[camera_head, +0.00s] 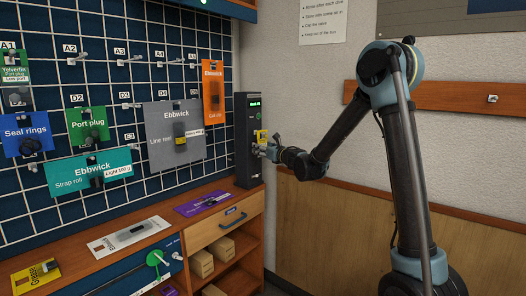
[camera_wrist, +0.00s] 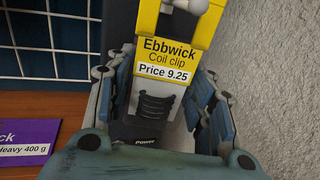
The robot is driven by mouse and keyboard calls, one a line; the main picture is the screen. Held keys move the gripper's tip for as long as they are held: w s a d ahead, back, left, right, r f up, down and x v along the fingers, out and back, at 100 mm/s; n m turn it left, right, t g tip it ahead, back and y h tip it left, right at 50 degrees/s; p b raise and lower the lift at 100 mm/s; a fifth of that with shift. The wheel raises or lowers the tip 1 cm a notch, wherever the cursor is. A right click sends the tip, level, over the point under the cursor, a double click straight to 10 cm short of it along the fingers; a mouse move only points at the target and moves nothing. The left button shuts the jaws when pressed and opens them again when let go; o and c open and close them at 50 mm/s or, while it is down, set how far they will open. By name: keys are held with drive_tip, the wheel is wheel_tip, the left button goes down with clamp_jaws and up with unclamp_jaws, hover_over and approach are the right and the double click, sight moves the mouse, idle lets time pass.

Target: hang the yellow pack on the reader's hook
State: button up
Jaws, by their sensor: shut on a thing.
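The yellow pack (camera_wrist: 176,22), labelled "Ebbwick Coil clip, Price 9.25", is between the fingers of my gripper (camera_wrist: 165,85) in the wrist view. In the head view my gripper (camera_head: 267,147) is shut on the pack (camera_head: 262,136), at the front of the black reader (camera_head: 245,158) with a green display. A pale rounded knob (camera_wrist: 199,5), which looks like the hook's tip, stands before the pack's upper part. The pack's top edge is out of the wrist view. I cannot tell whether the hook passes through its hole.
A gridded pegboard (camera_head: 118,105) with several hanging packs is left of the reader. The bench below holds a purple pack (camera_head: 203,202), a white pack (camera_head: 130,235) and another yellow pack (camera_head: 36,275). A wall (camera_head: 305,100) stands close on the right.

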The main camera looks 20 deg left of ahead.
drive_tip(key=o, duration=1.2)
